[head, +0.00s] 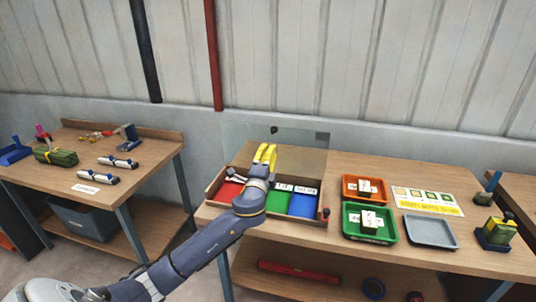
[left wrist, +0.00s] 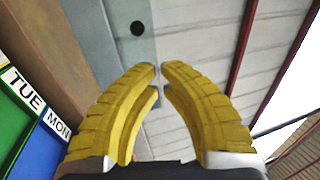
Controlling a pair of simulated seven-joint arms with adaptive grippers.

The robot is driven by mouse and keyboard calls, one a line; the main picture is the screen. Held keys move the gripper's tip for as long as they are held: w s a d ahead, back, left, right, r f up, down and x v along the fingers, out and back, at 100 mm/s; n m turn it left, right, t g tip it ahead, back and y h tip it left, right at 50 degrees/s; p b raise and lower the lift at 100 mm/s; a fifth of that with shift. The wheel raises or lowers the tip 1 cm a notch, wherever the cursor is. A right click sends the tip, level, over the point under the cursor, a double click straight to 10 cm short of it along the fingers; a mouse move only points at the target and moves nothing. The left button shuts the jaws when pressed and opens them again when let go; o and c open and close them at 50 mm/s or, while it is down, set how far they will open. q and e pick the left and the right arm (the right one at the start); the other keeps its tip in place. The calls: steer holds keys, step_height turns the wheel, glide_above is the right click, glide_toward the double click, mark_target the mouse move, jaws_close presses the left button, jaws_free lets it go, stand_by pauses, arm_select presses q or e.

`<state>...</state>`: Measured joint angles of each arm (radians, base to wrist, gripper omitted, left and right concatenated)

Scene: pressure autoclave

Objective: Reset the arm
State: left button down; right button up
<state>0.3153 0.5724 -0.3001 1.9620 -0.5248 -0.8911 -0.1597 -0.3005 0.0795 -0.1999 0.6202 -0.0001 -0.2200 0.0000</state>
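My left arm reaches up from the lower left in the head view, over the front edge of the middle workbench. Its left gripper (head: 265,154) has yellow fingers and is above the back part of a wooden sorting box. In the left wrist view the two fingertips of the left gripper (left wrist: 160,68) come almost together, with nothing visible between them. The gripper points toward the wall and looks empty. My right arm and right gripper are not in view.
The wooden box (head: 319,223) holds red, green and blue bins (head: 302,204). Beside it are an orange tray (head: 350,196), a green tray (head: 384,236), a grey tray (head: 430,232) and a printed sheet (head: 426,200). A clear panel stands behind. A left bench (head: 130,178) holds tools.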

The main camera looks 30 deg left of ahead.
arm_select(q)
steer(key=s+d+f+n+g, duration=0.2)
steer(key=s+f+g, duration=0.1)
steer(key=s+f, duration=0.65)
steer(key=s+d+f+n+g, duration=0.35)
steer(key=s+f, duration=0.45)
steer(key=f, duration=0.3)
steer(key=s+d+f+n+g+h, duration=0.1)
steer(key=s+f+g, duration=0.3)
steer(key=s, duration=0.8)
steer(key=s+d+f+n+g, duration=0.1)
steer(key=s+d+f+g, duration=0.15)
steer(key=s+f, duration=0.65)
steer(key=s+d+f+g+h, duration=0.1)
steer(key=s+d+f+h, duration=0.1)
steer(key=f, duration=1.2)
steer(key=s+d+f+g+h, duration=0.1)
steer(key=s+d+f+g, duration=0.15)
steer(key=f, duration=1.15)
steer(key=s+f+n+g+h, duration=0.1)
steer(key=s+f+n+g, duration=0.1)
steer(key=s+f, duration=1.9)
steer(key=shift+s+d+f+n+h, duration=0.15)
steer(key=shift+s+f+n+h, duration=0.2)
steer(key=shift+n, duration=0.4)
